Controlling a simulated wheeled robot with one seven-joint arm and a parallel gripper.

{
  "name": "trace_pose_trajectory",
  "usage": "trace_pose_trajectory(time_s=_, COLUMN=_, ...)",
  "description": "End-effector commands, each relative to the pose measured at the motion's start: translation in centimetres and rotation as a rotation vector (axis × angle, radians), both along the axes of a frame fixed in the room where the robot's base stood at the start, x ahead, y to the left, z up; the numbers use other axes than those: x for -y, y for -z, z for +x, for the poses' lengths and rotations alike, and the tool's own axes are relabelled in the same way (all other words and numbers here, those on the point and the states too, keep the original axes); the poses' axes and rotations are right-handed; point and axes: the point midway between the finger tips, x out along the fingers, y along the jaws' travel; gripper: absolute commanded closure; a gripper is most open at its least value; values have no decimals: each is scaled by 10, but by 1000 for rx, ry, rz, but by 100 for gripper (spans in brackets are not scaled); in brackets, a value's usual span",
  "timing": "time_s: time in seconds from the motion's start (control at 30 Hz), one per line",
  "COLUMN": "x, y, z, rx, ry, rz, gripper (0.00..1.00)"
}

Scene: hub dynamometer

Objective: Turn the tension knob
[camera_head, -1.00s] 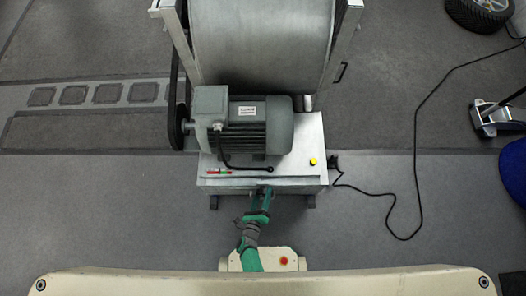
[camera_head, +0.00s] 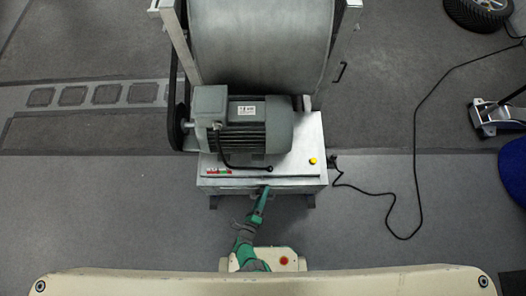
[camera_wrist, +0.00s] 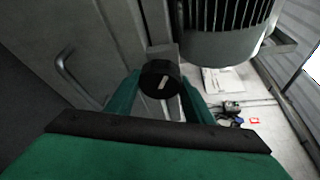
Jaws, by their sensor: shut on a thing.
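The tension knob (camera_wrist: 160,81) is a round black knob with a white pointer mark, seen in the middle of the wrist view. The mark is tilted. My gripper (camera_wrist: 157,92) has its green fingers on both sides of the knob and is shut on it. In the head view my gripper (camera_head: 263,191) reaches the front face of the machine's base cabinet (camera_head: 298,183), below the motor. The knob cannot be made out there.
A grey motor (camera_head: 245,120) sits on the cabinet in front of a large metal roller (camera_head: 262,45). A yellow button (camera_head: 313,161) is on the cabinet's top right. A black cable (camera_head: 416,150) lies on the floor at right. The floor left of my arm is clear.

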Motion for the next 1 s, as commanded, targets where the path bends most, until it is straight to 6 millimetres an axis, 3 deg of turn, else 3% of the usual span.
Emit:
trace_pose_trajectory(time_s=0.93, x=2, y=0, z=0, rx=1, ry=7, rz=-51, gripper=75)
trace_pose_trajectory(time_s=0.97, x=2, y=0, z=0, rx=1, ry=7, rz=-51, gripper=45)
trace_pose_trajectory(time_s=1.0, x=2, y=0, z=0, rx=1, ry=7, rz=-51, gripper=36)
